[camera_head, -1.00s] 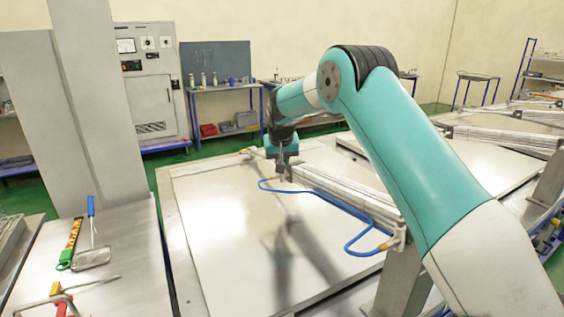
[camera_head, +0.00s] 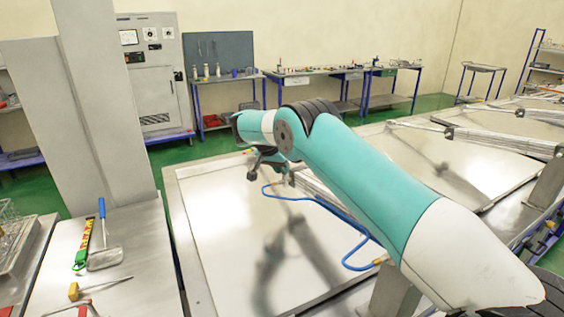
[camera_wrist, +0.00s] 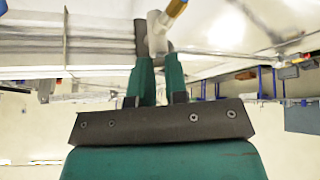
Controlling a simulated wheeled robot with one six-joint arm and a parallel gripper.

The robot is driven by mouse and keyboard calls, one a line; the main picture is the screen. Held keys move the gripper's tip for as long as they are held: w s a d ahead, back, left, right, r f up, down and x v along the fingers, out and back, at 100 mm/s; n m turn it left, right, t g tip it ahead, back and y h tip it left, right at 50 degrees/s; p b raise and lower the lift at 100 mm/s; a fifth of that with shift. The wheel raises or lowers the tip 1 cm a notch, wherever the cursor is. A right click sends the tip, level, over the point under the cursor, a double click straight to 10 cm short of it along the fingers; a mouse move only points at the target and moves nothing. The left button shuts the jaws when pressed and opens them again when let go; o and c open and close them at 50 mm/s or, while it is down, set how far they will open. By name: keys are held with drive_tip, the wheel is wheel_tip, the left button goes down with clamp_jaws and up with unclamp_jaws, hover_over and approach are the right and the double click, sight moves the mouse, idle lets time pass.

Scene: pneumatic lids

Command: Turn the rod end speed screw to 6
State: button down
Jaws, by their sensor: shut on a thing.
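My gripper (camera_wrist: 160,66) has its two teal fingers close together in the wrist view. It is shut on a small screw at a light grey fitting (camera_wrist: 157,30), which has a brass connector (camera_wrist: 177,8) on top. The screw itself is mostly hidden between the fingers, and no scale or number is readable. In the head view, my arm reaches the far end of the silver pneumatic cylinder (camera_head: 318,188), which lies on a metal lid (camera_head: 225,215). A blue hose (camera_head: 330,205) runs beside the cylinder. My wrist and arm hide most of the far end.
A side table (camera_head: 130,255) at the left holds a brush-like tool with a blue handle (camera_head: 102,225) and other tools. A grey pillar (camera_head: 100,120) stands behind it. More lids with cylinders (camera_head: 490,140) lie to the right. The near lid surface is clear.

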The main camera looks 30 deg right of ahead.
idle(0.5)
drive_tip(key=c, duration=1.4)
unclamp_jaws()
drive_tip(key=p+v, duration=0.7)
drive_tip(key=v, duration=1)
drive_tip(key=shift+r, duration=0.2)
drive_tip(key=shift+w+a, duration=0.1)
drive_tip(key=shift+w, duration=0.05)
